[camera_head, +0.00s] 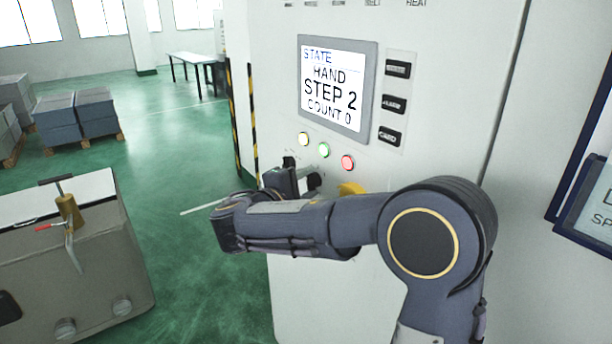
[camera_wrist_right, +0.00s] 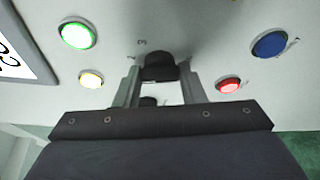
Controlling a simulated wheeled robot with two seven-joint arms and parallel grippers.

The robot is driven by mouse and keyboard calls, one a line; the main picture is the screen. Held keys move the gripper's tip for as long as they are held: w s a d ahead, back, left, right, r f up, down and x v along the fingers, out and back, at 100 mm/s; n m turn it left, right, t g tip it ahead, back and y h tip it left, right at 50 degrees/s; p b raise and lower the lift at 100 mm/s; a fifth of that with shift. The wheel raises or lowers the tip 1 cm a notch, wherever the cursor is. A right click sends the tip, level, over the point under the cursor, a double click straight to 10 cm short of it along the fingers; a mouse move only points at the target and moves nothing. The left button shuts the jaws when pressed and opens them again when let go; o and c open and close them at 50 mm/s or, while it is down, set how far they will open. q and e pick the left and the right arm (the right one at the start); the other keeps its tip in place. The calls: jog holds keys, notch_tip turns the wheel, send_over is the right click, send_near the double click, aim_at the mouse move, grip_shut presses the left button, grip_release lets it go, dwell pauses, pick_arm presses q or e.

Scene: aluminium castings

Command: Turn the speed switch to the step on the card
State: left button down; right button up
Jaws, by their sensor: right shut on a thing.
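The speed switch is a black knob (camera_wrist_right: 160,66) on the cabinet front, with small numerals 2 and 3 beside it in the right wrist view. My right gripper (camera_wrist_right: 160,82) has its two fingers on either side of this knob and is shut on it. In the head view the right gripper (camera_head: 303,182) is at the panel below the buttons, and my arm hides part of the panel. The display (camera_head: 335,85) reads STATE, HAND, STEP 2, COUNT 0. A blue-framed card (camera_head: 597,205) is cut off at the right edge; only a few letters show. My left gripper is not in view.
White, green (camera_head: 323,150) and red (camera_head: 347,162) buttons sit close above the gripper. A grey bench (camera_head: 60,260) stands at left; green floor lies open beyond.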

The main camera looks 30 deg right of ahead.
jog(key=n+p, duration=0.1)
jog(key=p, duration=0.1)
jog(key=n+g+p, duration=0.1)
jog(key=n+p, duration=0.1)
jog(key=shift+r+y, duration=0.3)
jog(key=shift+y, duration=0.1)
jog(key=shift+f+n+g+p, duration=0.2)
jog(key=shift+n+g+p, duration=0.4)
jog(key=shift+p, duration=0.7)
jog(key=o, duration=1)
jog(key=shift+a, duration=0.1)
jog(key=b+v, duration=0.2)
jog(key=v, duration=0.5)
jog(key=shift+s+a+r, duration=0.1)
jog(key=shift+a+r, duration=0.1)
jog(key=shift+a, duration=0.1)
